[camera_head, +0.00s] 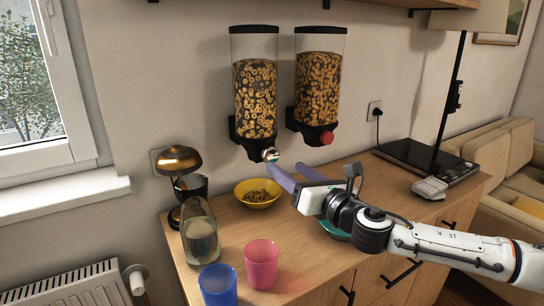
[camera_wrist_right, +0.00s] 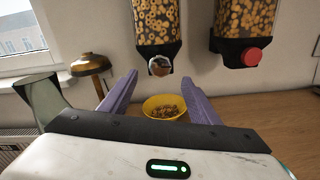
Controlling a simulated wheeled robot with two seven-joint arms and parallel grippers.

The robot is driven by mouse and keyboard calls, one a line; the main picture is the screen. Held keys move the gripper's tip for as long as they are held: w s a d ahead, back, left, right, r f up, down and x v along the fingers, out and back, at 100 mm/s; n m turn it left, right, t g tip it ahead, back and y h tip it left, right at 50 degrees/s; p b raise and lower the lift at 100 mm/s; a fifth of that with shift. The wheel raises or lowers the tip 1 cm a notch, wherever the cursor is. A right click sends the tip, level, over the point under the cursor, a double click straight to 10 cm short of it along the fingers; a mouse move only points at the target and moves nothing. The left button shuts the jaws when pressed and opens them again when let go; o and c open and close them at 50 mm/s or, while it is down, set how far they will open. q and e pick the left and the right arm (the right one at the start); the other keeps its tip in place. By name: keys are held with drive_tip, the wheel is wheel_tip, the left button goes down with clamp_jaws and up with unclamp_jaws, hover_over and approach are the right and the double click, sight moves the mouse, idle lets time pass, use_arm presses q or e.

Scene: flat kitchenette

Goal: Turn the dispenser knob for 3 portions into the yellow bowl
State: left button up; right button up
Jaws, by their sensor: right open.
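Two clear cereal dispensers hang on the wall. The left dispenser (camera_head: 255,95) has a silver knob (camera_head: 270,154), and the right dispenser (camera_head: 318,88) has a red knob (camera_head: 326,138). The yellow bowl (camera_head: 257,203) stands on the counter below the left dispenser, with some cereal rings in it. My right gripper (camera_head: 284,168) is open, its purple fingers just in front of and below the silver knob. In the right wrist view the silver knob (camera_wrist_right: 160,66) shows above and between the spread fingers (camera_wrist_right: 158,86), apparently untouched. The yellow bowl (camera_wrist_right: 165,107) shows beyond them. My left gripper is not in view.
A blue cup (camera_head: 218,285), a pink cup (camera_head: 261,264) and a glass bottle (camera_head: 201,240) stand at the counter's front left. A brass lamp (camera_head: 180,162) is behind them. A teal dish (camera_head: 337,230) is partly hidden by my right arm. A black-based device (camera_head: 425,165) stands at right.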

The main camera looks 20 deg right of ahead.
sight(272, 158)
drive_tip(key=w, duration=0.5)
drive_tip(key=w+a, duration=0.1)
drive_tip(key=w, duration=0.1)
drive_tip(key=shift+w, duration=0.25)
drive_tip(key=c, duration=1.1)
